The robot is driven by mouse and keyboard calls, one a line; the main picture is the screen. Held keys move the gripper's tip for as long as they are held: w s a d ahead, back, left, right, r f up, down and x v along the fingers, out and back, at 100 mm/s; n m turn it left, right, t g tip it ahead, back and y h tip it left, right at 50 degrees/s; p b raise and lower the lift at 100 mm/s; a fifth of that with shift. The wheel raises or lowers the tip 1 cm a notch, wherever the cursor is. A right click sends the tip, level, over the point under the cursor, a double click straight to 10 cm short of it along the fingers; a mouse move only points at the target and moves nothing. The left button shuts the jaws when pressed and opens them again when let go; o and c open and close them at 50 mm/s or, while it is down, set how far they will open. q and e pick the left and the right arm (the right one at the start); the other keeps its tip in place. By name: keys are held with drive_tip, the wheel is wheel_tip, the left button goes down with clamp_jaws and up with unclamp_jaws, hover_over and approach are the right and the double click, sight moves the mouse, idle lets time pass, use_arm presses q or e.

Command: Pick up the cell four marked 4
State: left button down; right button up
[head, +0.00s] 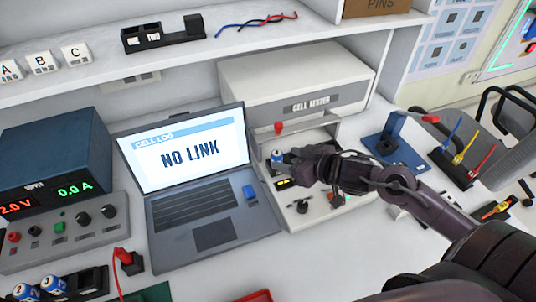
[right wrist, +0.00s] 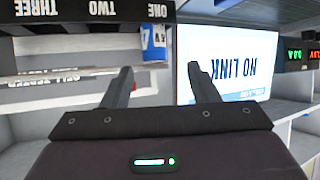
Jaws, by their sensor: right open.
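A blue-and-white cell (head: 277,157) stands upright at the left side of the cell tester (head: 300,75); its mark is too small to read. My right gripper (head: 288,158) is open, its fingers close beside this cell on the right. In the right wrist view, the blue-and-white cell (right wrist: 154,42) shows beyond the gap between the open fingertips (right wrist: 160,68), nearer the left finger, with part of it out of frame. Two other cells, marked 2 (head: 22,291) and 3 (head: 52,284), stand at the bottom left. My left gripper is not in view.
The laptop (head: 190,155) reading NO LINK stands just left of the cell. A blue stand (head: 395,145) is to the right. A dark strip labelled ONE, TWO, THREE (right wrist: 85,28) crosses the right wrist view's top left.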

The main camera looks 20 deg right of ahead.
sight(277, 152)
drive_tip(key=shift+w+a+f, duration=0.1)
drive_tip(key=shift+w+f, duration=0.1)
drive_tip(key=shift+w, duration=0.1)
drive_tip(key=shift+w+f, duration=0.1)
drive_tip(key=shift+w, duration=0.15)
drive_tip(key=x, duration=0.4)
drive_tip(key=shift+w+d, duration=0.15)
drive_tip(key=shift+d, duration=0.1)
drive_tip(key=shift+w+a+f, duration=0.15)
drive_tip(key=shift+w, duration=0.25)
drive_tip(key=c, duration=1)
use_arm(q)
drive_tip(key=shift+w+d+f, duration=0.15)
use_arm(e)
drive_tip(key=shift+c, duration=0.6)
